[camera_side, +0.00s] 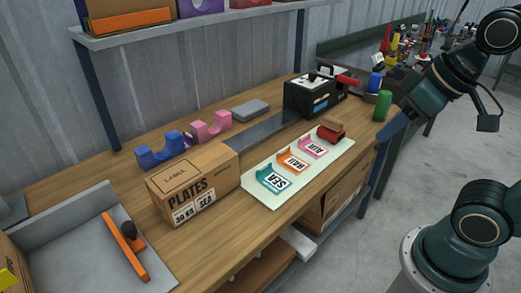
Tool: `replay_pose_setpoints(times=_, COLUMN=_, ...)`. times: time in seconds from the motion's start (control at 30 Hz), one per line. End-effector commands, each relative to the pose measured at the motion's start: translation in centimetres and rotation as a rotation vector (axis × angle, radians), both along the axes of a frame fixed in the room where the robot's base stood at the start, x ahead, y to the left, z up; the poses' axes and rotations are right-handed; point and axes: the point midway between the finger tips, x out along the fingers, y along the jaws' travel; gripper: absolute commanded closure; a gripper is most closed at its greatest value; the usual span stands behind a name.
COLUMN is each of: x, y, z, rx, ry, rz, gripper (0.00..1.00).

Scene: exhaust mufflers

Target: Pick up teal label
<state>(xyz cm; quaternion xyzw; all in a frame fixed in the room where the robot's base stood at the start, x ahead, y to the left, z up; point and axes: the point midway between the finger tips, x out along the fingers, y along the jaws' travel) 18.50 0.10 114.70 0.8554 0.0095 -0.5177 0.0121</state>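The teal label (274,182), marked SEA, lies on the pale green mat (253,196) at its front left end. An orange label (292,161) marked RAIL and a pink label (313,147) marked AIR lie in a row behind it to the right.
A cardboard box (205,170) stands left of the mat. Blue (160,155) and pink (210,127) holders stand behind. A grey tray (75,235) is at the left.

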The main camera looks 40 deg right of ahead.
Motion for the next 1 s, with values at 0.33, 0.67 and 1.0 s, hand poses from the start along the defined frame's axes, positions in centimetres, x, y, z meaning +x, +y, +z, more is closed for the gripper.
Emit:
replay_pose_setpoints(times=0.33, x=5.0, y=0.4, z=1.3, rx=-0.063, ry=0.071, rz=0.202, gripper=0.64)
replay_pose_setpoints(times=0.67, x=11.7, y=0.2, z=1.4, rx=-0.120, ry=0.139, rz=0.466, gripper=0.64)
replay_pose_setpoints(times=1.0, x=18.6, y=-0.8, z=-0.7, rx=-0.151, ry=0.187, rz=0.744, gripper=0.64)
